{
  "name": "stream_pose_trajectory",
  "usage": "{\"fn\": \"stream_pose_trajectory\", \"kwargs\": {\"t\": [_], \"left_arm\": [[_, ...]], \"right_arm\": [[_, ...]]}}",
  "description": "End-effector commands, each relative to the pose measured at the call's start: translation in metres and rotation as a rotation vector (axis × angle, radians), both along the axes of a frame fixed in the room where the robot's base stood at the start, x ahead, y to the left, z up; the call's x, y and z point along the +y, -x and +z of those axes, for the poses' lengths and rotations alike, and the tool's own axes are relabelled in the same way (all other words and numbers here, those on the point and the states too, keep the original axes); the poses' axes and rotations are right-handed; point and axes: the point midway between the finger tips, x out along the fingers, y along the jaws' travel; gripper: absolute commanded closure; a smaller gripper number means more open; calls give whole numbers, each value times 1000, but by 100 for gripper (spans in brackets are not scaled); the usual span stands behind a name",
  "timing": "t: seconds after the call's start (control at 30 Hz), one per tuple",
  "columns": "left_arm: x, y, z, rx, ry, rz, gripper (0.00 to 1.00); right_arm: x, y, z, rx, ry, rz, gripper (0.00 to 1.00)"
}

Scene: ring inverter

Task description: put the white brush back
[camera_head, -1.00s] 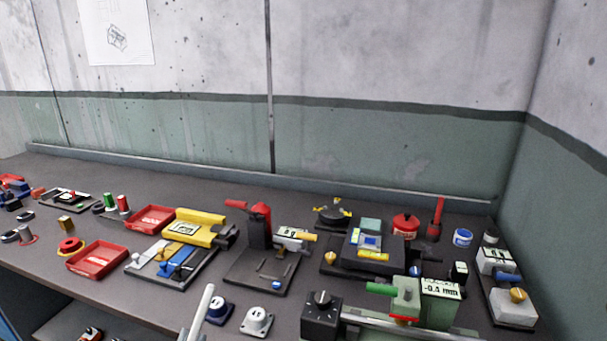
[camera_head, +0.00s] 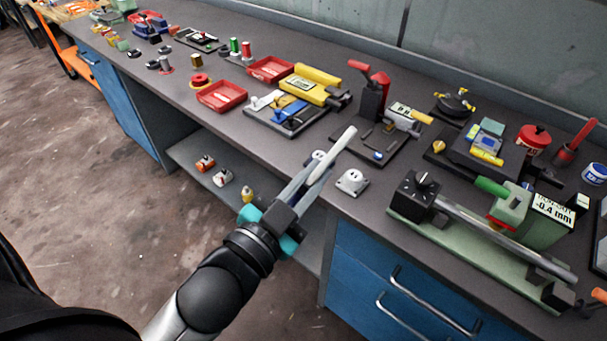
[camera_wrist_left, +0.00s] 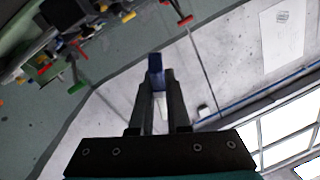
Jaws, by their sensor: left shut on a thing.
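My left gripper (camera_head: 306,184) reaches in over the front edge of the bench, shut on the white brush (camera_head: 335,152). The brush's pale shaft points up and to the right beyond the fingertips, above the bench's front edge. In the left wrist view the gripper (camera_wrist_left: 156,85) has its fingers close together, with a blue piece (camera_wrist_left: 155,66) at their tips and a pale part between them. The fingers hide much of what is held. My right gripper is not in view.
A white knob block (camera_head: 352,182) stands close to the right of the brush. A green machine (camera_head: 490,240) with a black dial box (camera_head: 416,192) is further right.

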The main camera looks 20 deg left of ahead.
Motion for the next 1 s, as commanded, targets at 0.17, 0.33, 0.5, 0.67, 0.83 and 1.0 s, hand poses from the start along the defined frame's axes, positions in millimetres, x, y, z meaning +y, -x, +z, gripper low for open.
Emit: {"fn": "stream_pose_trajectory", "kwargs": {"t": [0.17, 0.33, 0.5, 0.67, 0.83, 1.0], "left_arm": [[-13, -7, 5, -3, -7, -105, 100], [-25, -13, 8, -2, -8, -207, 100], [-39, -20, 13, -2, -9, -314, 100], [-51, -27, 17, -1, -8, -415, 100], [-63, -33, 21, -1, -8, -508, 100], [-72, -38, 24, -1, -8, -587, 100]], "right_arm": [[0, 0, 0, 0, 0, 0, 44], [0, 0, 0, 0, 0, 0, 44], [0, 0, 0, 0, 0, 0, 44], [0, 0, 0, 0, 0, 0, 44], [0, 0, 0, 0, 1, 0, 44], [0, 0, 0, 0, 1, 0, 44]]}}
